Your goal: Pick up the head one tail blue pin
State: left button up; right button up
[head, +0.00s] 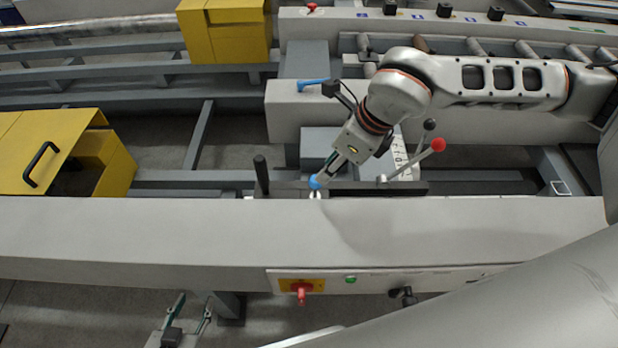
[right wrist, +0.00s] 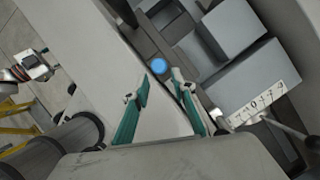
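A blue pin (head: 315,183) with a round blue top stands at the far edge of the long light-grey beam, near its middle. My right gripper (head: 323,174) comes down on it from the upper right, its fingers tilted. In the right wrist view, the blue pin (right wrist: 158,66) shows as a round disc just beyond and between the tips of the green-sided fingers (right wrist: 161,82). The fingers are apart, and I see no grip on the pin. My left gripper (head: 192,306) is low at the bottom left, in front of the beam, open and empty.
A black upright post (head: 261,175) stands left of the pin. A red-knobbed lever (head: 438,145) and a white number scale (head: 401,150) lie to the right. A blue handle (head: 313,84) sits farther back. The beam top (head: 130,225) is clear.

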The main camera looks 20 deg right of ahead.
aim_at(314, 185)
jog(key=shift+a+x, duration=0.2)
jog(key=shift+x, duration=3.4)
jog(key=shift+w+r, duration=0.15)
grip_shut()
